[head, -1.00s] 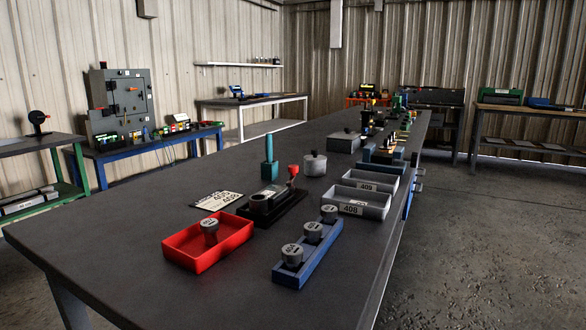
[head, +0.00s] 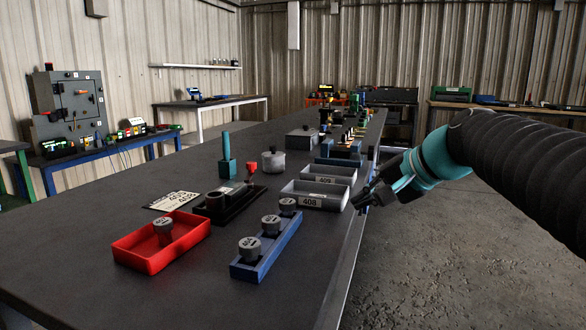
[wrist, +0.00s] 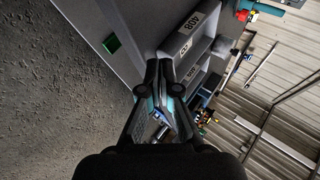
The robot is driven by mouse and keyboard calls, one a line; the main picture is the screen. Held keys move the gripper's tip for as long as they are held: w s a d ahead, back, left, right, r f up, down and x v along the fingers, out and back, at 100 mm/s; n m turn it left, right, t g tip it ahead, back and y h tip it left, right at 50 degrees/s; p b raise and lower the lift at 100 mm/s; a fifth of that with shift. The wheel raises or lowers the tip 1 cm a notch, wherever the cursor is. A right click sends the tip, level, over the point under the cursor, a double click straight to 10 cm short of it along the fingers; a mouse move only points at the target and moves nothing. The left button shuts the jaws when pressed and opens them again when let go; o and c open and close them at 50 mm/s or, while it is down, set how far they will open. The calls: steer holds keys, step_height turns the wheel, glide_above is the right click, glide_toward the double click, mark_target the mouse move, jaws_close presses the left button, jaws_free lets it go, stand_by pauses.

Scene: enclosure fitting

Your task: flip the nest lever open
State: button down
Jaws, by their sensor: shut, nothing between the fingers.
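The nest (head: 216,204) is a dark round socket on a black base plate on the long table. Its lever (head: 251,172) has a red knob and stands upright at the far right end of that base. My gripper (head: 362,204) hangs past the table's right edge, to the right of the grey bins and well apart from the nest. It is shut and empty. In the wrist view my gripper's fingers (wrist: 166,75) are together, pointing toward the bins.
Grey bins 408 (head: 312,203) and 409 (head: 334,174) stand between my gripper and the nest. A blue rack (head: 262,263) of grey knobs and a red tray (head: 140,263) are in front. A teal-handled tool (head: 226,160) and a grey pot (head: 273,161) stand behind. The near left tabletop is clear.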

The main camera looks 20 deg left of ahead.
steer(key=w+a+r, duration=0.1)
steer(key=w, duration=0.1)
steer(key=w+a+y, duration=0.1)
steer(key=w+a, duration=0.1)
steer(key=w+a+r+y, duration=0.1)
steer(key=w, duration=0.1)
steer(key=shift+a+r+g, duration=0.3)
steer(key=shift+a+g, duration=0.05)
steer(key=shift+g, duration=0.05)
steer(key=w+a+n+g+y, duration=0.1)
steer(key=w+a, duration=0.1)
steer(key=w+a+n+g+y, duration=0.1)
steer(key=w+a, duration=0.1)
steer(key=w, duration=0.1)
steer(key=w+a+n+g+y+b, duration=0.1)
steer(key=w+a, duration=0.1)
steer(key=shift+w+r, duration=0.25)
steer(key=shift+w, duration=0.15)
steer(key=shift+w+a+n+g+y, duration=0.35)
steer(key=shift+n+g+y, duration=0.15)
glide_toward(249, 175)
steer(key=w+a, duration=0.1)
steer(key=a, duration=0.2)
steer(key=w+a, duration=0.1)
steer(key=shift+w+a+f, duration=0.2)
steer(key=shift+w, duration=0.15)
steer(key=shift+a+p, duration=0.3)
steer(key=shift+a, duration=0.35)
